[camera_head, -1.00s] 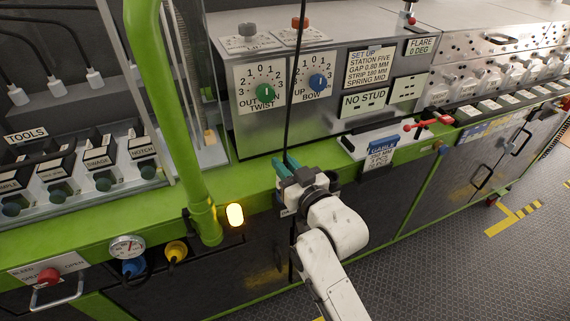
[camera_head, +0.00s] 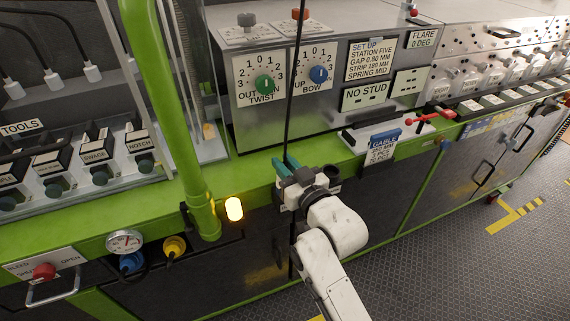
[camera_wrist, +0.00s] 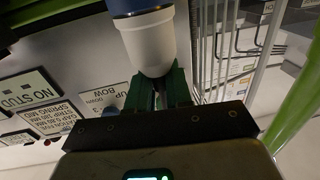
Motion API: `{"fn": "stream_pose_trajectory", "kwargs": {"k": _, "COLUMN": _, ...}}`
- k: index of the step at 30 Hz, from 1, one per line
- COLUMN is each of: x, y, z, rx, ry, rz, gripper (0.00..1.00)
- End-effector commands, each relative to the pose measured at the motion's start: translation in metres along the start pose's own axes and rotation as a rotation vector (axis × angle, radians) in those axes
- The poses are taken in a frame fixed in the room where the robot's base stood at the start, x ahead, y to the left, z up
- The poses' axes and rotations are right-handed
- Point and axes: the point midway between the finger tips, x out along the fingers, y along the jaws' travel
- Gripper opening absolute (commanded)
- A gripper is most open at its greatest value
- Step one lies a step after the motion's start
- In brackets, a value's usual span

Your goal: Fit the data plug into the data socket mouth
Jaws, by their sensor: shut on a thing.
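My gripper (camera_head: 286,168) has green fingers and is low in front of the grey dial cabinet, near the green bench edge. In the wrist view its green fingers (camera_wrist: 158,92) are shut at the narrow end of a white rounded body with a blue band (camera_wrist: 148,40). This may be the data plug; no label on it shows. In the head view the held thing is mostly hidden by the gripper, and a thin black cable or rod (camera_head: 292,90) rises from there past the cabinet. I cannot tell which opening is the data socket mouth.
A green post (camera_head: 165,120) with a lit yellow lamp (camera_head: 234,209) stands left of my gripper. A gauge (camera_head: 124,242), a blue fitting (camera_head: 131,263) and a yellow fitting (camera_head: 174,247) are on the lower left front. The right floor is clear.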

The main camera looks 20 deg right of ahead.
Motion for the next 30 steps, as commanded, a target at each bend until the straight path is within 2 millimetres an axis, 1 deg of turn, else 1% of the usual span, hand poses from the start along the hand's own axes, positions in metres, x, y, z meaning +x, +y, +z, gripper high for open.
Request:
{"fn": "stream_pose_trajectory", "kwargs": {"k": 1, "x": 0.000, "y": 0.000, "z": 0.003, "rx": 0.001, "ry": -0.005, "rz": 0.000, "gripper": 0.20}}
{"fn": "stream_pose_trajectory", "kwargs": {"k": 10, "x": 0.000, "y": 0.000, "z": 0.003, "rx": 0.001, "ry": -0.005, "rz": 0.000, "gripper": 0.49}}
{"fn": "stream_pose_trajectory", "kwargs": {"k": 17, "x": -0.001, "y": 0.000, "z": 0.003, "rx": 0.001, "ry": -0.004, "rz": 0.000, "gripper": 0.49}}
{"fn": "stream_pose_trajectory", "kwargs": {"k": 20, "x": -0.004, "y": 0.000, "z": 0.003, "rx": 0.001, "ry": -0.003, "rz": 0.000, "gripper": 0.49}}
{"fn": "stream_pose_trajectory", "kwargs": {"k": 23, "x": -0.015, "y": 0.000, "z": 0.004, "rx": 0.002, "ry": -0.004, "rz": 0.001, "gripper": 0.49}}
{"fn": "stream_pose_trajectory", "kwargs": {"k": 26, "x": -0.032, "y": 0.000, "z": 0.004, "rx": 0.002, "ry": -0.004, "rz": 0.001, "gripper": 0.49}}
{"fn": "stream_pose_trajectory", "kwargs": {"k": 30, "x": -0.060, "y": 0.000, "z": 0.005, "rx": 0.002, "ry": -0.005, "rz": 0.001, "gripper": 0.49}}
